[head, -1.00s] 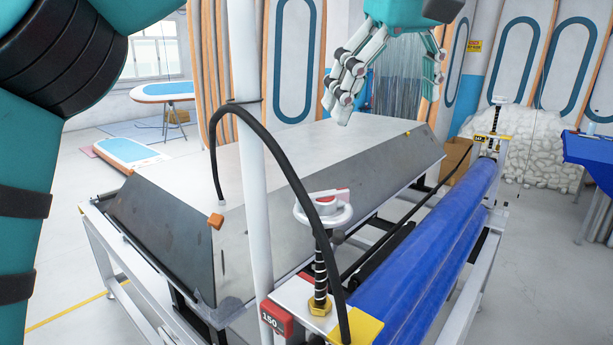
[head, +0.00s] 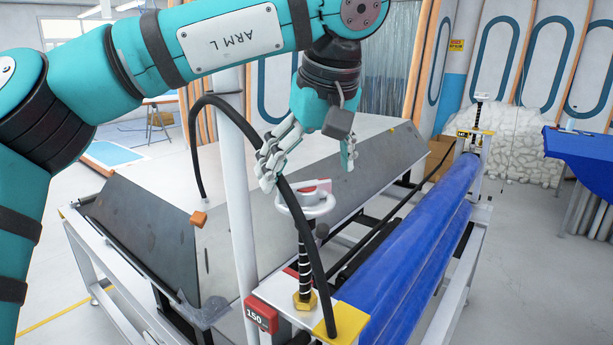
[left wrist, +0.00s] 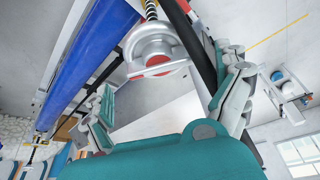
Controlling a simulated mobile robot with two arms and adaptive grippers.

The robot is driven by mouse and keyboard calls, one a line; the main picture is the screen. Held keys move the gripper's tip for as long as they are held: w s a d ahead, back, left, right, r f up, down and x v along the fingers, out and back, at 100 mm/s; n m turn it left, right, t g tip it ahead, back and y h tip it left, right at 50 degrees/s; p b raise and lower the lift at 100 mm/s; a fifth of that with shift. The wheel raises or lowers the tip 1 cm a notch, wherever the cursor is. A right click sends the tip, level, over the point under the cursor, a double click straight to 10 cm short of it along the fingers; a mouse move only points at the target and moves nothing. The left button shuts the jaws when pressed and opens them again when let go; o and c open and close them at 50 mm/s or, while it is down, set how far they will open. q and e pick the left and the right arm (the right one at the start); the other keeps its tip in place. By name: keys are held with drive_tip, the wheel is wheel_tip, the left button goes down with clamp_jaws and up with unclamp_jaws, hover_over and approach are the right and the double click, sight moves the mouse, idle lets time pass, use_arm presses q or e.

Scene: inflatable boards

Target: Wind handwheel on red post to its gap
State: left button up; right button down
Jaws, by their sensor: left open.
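The near handwheel (head: 325,206) is a white-grey ring with a red mark on its hub, on top of an upright threaded spindle (head: 304,262). The spindle rises from a white plate with a yellow end, beside a red block marked 150 (head: 261,316). My left gripper (head: 308,172) is open and empty just above the handwheel, one finger left of it and one to the right and behind. In the left wrist view the handwheel (left wrist: 150,46) lies beyond the spread fingertips of the left gripper (left wrist: 174,82), apart from them. My right gripper is out of view.
A black hose (head: 290,180) arches close past the handwheel and left finger. A white pole (head: 239,200) stands just left. Blue rollers (head: 410,260) run to a far post with a second handwheel (head: 481,97). A grey table (head: 250,225) lies behind.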

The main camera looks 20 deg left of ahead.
use_arm(q)
drive_tip(key=shift+x, duration=0.8)
drive_tip(key=shift+w+a+f, duration=0.1)
drive_tip(key=shift+a+f, duration=0.05)
drive_tip(key=shift+f, duration=0.2)
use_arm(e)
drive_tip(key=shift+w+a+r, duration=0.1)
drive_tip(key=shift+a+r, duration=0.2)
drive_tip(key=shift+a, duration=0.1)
use_arm(q)
drive_tip(key=c, duration=1.1)
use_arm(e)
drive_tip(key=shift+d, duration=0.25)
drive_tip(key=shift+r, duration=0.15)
